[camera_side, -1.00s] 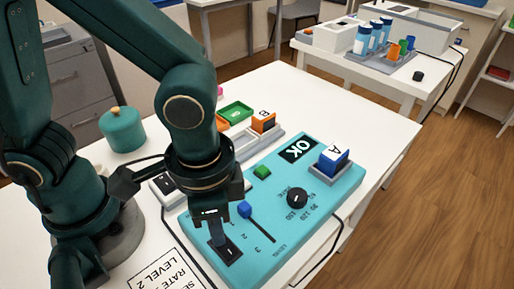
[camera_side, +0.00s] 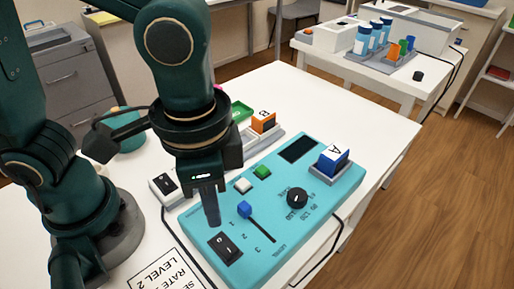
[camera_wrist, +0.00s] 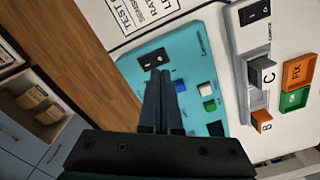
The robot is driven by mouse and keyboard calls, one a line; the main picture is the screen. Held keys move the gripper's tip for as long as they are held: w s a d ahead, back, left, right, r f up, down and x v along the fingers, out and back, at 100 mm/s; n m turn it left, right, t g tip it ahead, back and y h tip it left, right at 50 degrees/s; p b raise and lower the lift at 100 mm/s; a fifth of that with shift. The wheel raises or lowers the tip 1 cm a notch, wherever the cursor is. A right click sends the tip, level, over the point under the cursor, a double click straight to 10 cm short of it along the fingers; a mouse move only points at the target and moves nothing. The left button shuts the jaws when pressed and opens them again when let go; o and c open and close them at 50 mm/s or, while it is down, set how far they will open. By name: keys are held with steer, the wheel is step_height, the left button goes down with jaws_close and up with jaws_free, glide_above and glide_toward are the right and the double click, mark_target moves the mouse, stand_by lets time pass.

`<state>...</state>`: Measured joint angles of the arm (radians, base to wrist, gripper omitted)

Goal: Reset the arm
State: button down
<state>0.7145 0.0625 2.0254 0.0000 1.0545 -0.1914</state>
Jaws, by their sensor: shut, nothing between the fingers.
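My gripper (camera_side: 212,222) is shut and empty, pointing down above the left part of the turquoise panel (camera_side: 322,208). Its fingertips are apart from the black rocker switch (camera_side: 224,248), slightly above and behind it. In the wrist view the shut fingers (camera_wrist: 160,75) end close to the same switch (camera_wrist: 153,58). The panel carries a blue slider (camera_side: 244,209), a white button (camera_side: 243,186), a green button (camera_side: 262,172), a black knob (camera_side: 297,198) and a dark, blank display (camera_side: 299,150). A blue-and-white block marked A (camera_side: 333,160) sits in a cradle at the panel's right end.
An orange block marked B (camera_side: 263,121) and a green tray (camera_side: 241,111) lie behind the panel. A small white switch box (camera_side: 165,188) stands at its left. A teal pot (camera_side: 131,142) is partly hidden by my arm. The white table (camera_side: 375,125) is clear at right.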

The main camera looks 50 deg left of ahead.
steer(key=shift+r, duration=0.7)
steer(key=w+a+r+n+t, duration=0.2)
steer(key=a+n+t, duration=0.3)
steer(key=a, duration=0.8)
steer(key=shift+a+r+n+t, duration=0.15)
steer(key=shift+r+n+t, duration=0.15)
steer(key=shift+r+n, duration=0.25)
